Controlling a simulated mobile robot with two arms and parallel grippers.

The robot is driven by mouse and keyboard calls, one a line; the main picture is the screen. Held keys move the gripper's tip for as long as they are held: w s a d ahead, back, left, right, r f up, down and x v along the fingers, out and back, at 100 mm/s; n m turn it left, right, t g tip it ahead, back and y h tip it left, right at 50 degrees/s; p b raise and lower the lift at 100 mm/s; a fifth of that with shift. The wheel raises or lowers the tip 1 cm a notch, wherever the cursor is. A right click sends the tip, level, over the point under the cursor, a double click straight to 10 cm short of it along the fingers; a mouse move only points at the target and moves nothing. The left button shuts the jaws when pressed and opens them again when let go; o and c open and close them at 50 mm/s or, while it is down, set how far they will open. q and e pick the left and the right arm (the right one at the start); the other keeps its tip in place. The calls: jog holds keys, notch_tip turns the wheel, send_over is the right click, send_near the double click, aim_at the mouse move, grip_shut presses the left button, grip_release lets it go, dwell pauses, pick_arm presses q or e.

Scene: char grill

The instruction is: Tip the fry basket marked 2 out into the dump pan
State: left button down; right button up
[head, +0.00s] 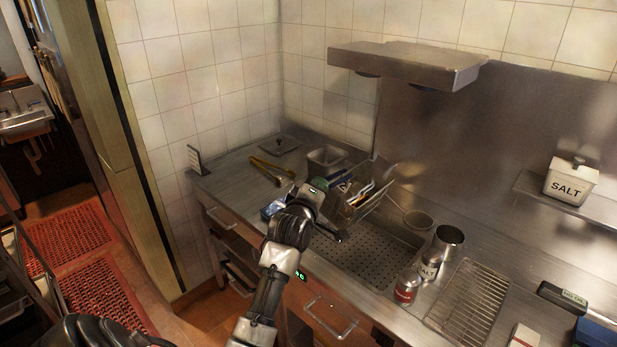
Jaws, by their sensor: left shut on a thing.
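My left gripper (322,190) is shut on the handle of the wire fry basket (376,196), at the back of the counter. A tag reading 2 (345,186) shows beside the gripper. The basket looks tilted, and several dark, white and orange pieces show in or behind its wires; I cannot tell them apart clearly. The dump pan (372,254), a sunken metal pan with a perforated floor, lies below and in front of the basket. Its visible floor is bare. My gripper and arm hide part of the basket and the pan's left side. My right gripper is not in view.
A salt shaker (429,266), a red-labelled can (407,287) and a steel cup (447,243) stand right of the pan, near a wire rack (470,300). Yellow tongs (272,171) and a small steel pan (326,159) lie behind left. A metal shelf (405,62) overhangs.

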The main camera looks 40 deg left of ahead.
pick_arm(q)
jog(key=d+f+m+t+b, duration=0.2)
jog(key=d+f+m+b, duration=0.35)
jog(key=d+b, duration=0.4)
jog(key=shift+s+d+f+m+t+h+b, duration=0.35)
jog(key=shift+f+m+h+b, duration=1.2)
jog(key=shift+f+m+b, duration=2.55)
jog(key=shift+d+f+m+t+h+b, duration=0.1)
jog(key=shift+f+m+t+h+b, duration=0.5)
jog(key=shift+f+m+h+b, duration=3.15)
jog(key=shift+s+d+f+m+t+y+b, duration=0.2)
jog(key=shift+f+m+t+y+b, duration=0.35)
jog(key=shift+f+m+b, duration=3.8)
notch_tip(320, 180, down, 2)
jog(key=n+b, duration=0.1)
jog(key=b, duration=0.1)
jog(key=n+b, duration=0.2)
jog(key=shift+f+n, duration=0.25)
jog(key=shift+r, duration=0.1)
